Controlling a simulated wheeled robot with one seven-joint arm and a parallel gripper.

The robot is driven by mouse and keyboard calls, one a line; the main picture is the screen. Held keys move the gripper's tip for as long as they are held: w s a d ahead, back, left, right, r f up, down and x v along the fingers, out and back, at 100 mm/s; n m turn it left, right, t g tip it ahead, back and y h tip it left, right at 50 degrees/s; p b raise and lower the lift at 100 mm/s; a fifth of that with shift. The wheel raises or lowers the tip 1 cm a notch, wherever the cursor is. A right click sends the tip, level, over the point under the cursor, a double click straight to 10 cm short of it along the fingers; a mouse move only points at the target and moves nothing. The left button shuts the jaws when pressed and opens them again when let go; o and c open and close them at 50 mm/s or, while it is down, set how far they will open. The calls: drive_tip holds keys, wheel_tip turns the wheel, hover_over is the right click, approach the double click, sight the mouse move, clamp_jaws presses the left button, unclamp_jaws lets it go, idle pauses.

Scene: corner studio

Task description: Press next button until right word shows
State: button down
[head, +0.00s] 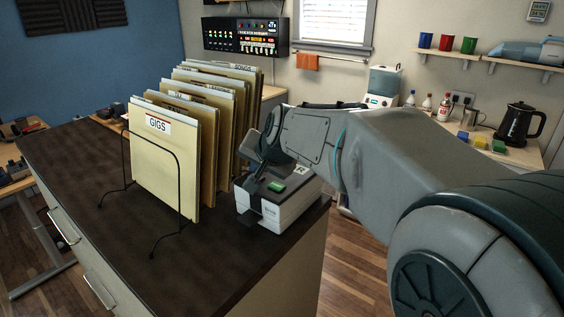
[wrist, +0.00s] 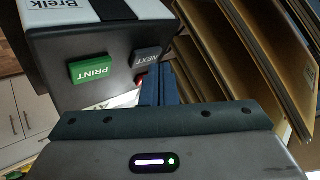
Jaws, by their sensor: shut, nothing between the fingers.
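The label printer is a white and dark box (head: 281,207) on the dark cabinet top, right of the file folders. In the wrist view the printer (wrist: 110,35) shows a green PRINT button (wrist: 92,69) and a grey NEXT button (wrist: 146,58). The green button also shows in the head view (head: 276,186). My gripper (wrist: 158,72) is shut and empty, its blue fingertips just beside the NEXT button; whether they touch it I cannot tell. In the head view my arm hides much of the printer's far side. No word on a display is readable.
A black wire rack (head: 152,240) of upright folders, the front one (head: 160,165) labelled GIGS, stands close left of the printer. The dark cabinet top (head: 75,190) is bare in front and at left. A side counter (head: 530,158) with a black kettle (head: 517,124) stands at right.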

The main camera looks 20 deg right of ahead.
drive_tip(key=shift+r, duration=0.3)
wheel_tip(320, 180, up, 6)
drive_tip(key=p, duration=0.4)
idle(0.8)
drive_tip(key=s+f+n+g, duration=0.2)
drive_tip(key=s+f, duration=0.2)
drive_tip(key=s, duration=0.4)
drive_tip(key=s+f+n+g+h, duration=0.1)
drive_tip(key=s+f+n, duration=0.2)
drive_tip(key=s+f, duration=0.2)
drive_tip(key=s+f+n+g, duration=0.2)
drive_tip(key=s+f, duration=0.2)
drive_tip(key=s, duration=0.7)
drive_tip(key=shift+a+f+g, duration=0.2)
drive_tip(key=shift+f+g, duration=0.1)
drive_tip(key=shift+f, duration=0.1)
